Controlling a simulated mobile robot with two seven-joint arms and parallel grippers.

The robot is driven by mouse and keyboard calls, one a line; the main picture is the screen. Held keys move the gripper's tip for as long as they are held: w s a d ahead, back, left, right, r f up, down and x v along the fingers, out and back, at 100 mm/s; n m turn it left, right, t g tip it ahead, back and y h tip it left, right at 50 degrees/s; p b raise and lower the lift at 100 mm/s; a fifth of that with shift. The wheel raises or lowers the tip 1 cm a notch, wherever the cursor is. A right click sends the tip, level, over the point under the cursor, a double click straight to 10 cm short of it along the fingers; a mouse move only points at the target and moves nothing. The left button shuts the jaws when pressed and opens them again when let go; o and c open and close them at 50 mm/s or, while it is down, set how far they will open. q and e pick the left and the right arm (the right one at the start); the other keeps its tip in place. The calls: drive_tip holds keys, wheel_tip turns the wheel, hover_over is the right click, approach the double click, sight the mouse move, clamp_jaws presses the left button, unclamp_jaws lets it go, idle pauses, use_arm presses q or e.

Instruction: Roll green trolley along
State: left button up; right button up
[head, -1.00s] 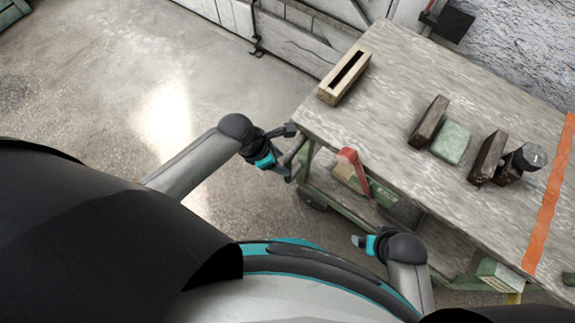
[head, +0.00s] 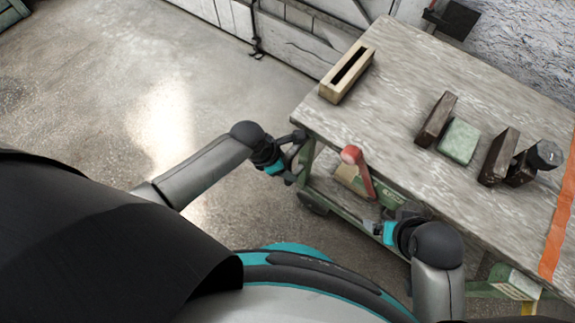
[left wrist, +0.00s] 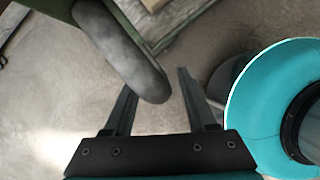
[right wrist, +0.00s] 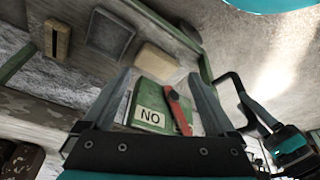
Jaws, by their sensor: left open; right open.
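The green trolley has a green frame and a worn grey top (head: 390,110), at the right of the head view. A dark curved handle (right wrist: 232,90) stands out from its end in the right wrist view. A rounded grey bar (left wrist: 125,55), apparently that handle, reaches towards the fingers in the left wrist view. My left gripper (head: 296,158) is open at the trolley's near left corner; contact cannot be told. My right gripper (head: 373,227) is open and empty beside the trolley's long side, facing the lower shelf.
On the top are a slotted wooden block (head: 346,76), a green block (head: 459,140), dark blocks (head: 436,118) and an orange strip (head: 560,215). Bare floor (head: 90,100) lies left; a wall stands behind.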

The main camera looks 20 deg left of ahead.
use_arm(q)
clamp_jaws()
idle(0.4)
idle(1.0)
